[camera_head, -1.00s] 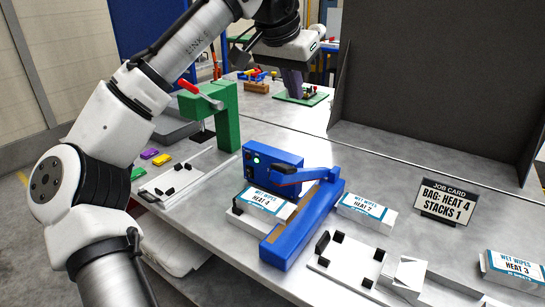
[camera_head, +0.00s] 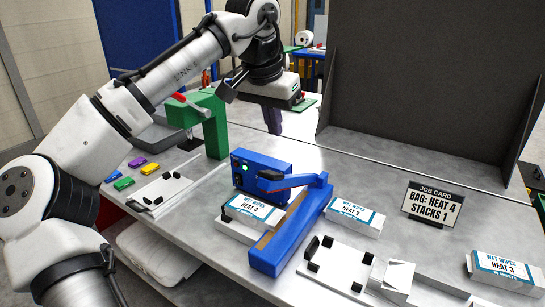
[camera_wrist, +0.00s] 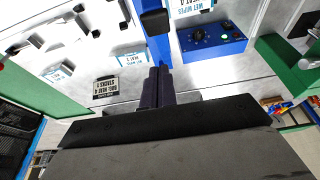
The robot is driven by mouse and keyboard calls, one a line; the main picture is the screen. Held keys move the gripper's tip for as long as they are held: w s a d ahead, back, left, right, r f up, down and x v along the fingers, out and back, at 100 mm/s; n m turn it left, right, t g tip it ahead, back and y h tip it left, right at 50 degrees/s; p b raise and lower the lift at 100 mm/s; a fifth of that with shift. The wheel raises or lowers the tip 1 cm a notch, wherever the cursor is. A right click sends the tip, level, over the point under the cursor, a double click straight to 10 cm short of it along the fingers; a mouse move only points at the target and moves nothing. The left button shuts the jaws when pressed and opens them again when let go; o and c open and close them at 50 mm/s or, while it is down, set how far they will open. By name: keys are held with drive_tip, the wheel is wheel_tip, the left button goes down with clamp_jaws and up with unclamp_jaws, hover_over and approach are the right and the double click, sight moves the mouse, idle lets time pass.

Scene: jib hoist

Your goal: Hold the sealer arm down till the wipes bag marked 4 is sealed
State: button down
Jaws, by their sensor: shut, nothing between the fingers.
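The blue sealer (camera_head: 285,235) stands on the bench, with a brown strip along its base. Its sealer arm (camera_head: 305,181), with a black end, appears raised off the strip. The wipes bag marked HEAT 4 (camera_head: 253,210) lies at the sealer's left side; its label edge shows in the wrist view (camera_wrist: 195,5). My gripper (camera_head: 275,130) is shut and empty, fingers pointing down, above and behind the sealer box, apart from the arm. In the wrist view, my fingertips (camera_wrist: 158,70) are close to the blue sealer in the picture; the black end (camera_wrist: 154,22) shows beyond them.
The blue control box (camera_head: 262,168) has a lit green light. HEAT 2 (camera_head: 355,216) lies right of the sealer, HEAT 3 (camera_head: 505,266) far right. A green post (camera_head: 208,125) stands left. A white fixture (camera_head: 335,262), job card (camera_head: 433,203) and dark panel (camera_head: 420,95) are also near.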

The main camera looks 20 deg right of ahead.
drive_tip(key=p, duration=0.1)
hover_over(273, 173)
drive_tip(key=w+d, duration=0.1)
drive_tip(key=w, duration=0.1)
drive_tip(key=f, duration=0.5)
drive_tip(key=shift+s+d+f, duration=0.1)
drive_tip(key=shift+s, duration=0.15)
drive_tip(key=shift+s+a+f, duration=0.2)
drive_tip(key=shift+f, duration=0.25)
drive_tip(key=shift+s+a+f, duration=0.15)
drive_tip(key=shift+a+f, duration=0.05)
drive_tip(key=shift+f, duration=0.25)
drive_tip(key=shift+s+a+f+p, duration=0.2)
drive_tip(key=shift+f+p, duration=0.1)
drive_tip(key=shift+f, duration=0.35)
